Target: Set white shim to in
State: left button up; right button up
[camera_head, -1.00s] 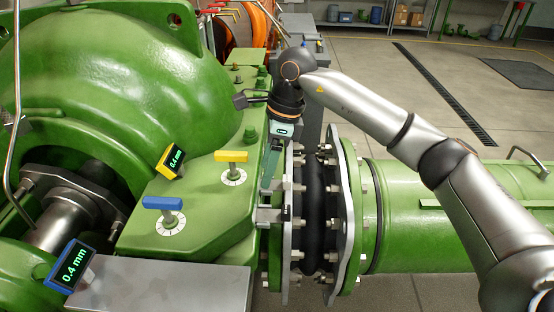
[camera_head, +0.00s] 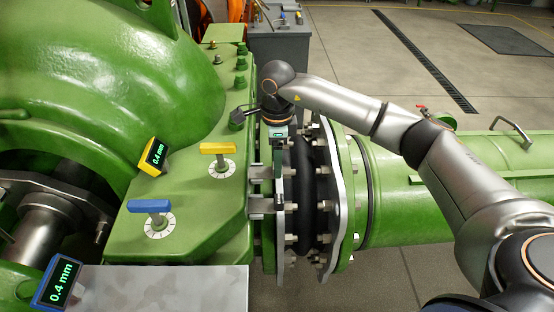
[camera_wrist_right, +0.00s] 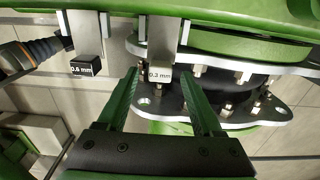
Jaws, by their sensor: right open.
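The white shim's pale block (camera_wrist_right: 160,74), marked 0.3 mm, sits at the end of a grey strip in the right wrist view. My right gripper (camera_wrist_right: 158,84) is open and empty, its two green fingers on either side of this block with gaps showing. In the head view my right gripper (camera_head: 278,165) points down beside the green housing's right edge and hides the white shim. A black shim block (camera_wrist_right: 87,66), marked 0.6 mm, is left of the white one in the wrist view. My left gripper is not in view.
A yellow-handled dial (camera_head: 218,148) and a blue-handled dial (camera_head: 149,206) stand on the green housing. Yellow-framed (camera_head: 155,156) and blue-framed (camera_head: 58,283) displays each read 0.4 mm. A bolted flange (camera_head: 335,200) stands close to the right of my gripper.

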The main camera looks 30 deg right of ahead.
jog(key=shift+f, duration=0.75)
grip_shut()
dwell(0.9)
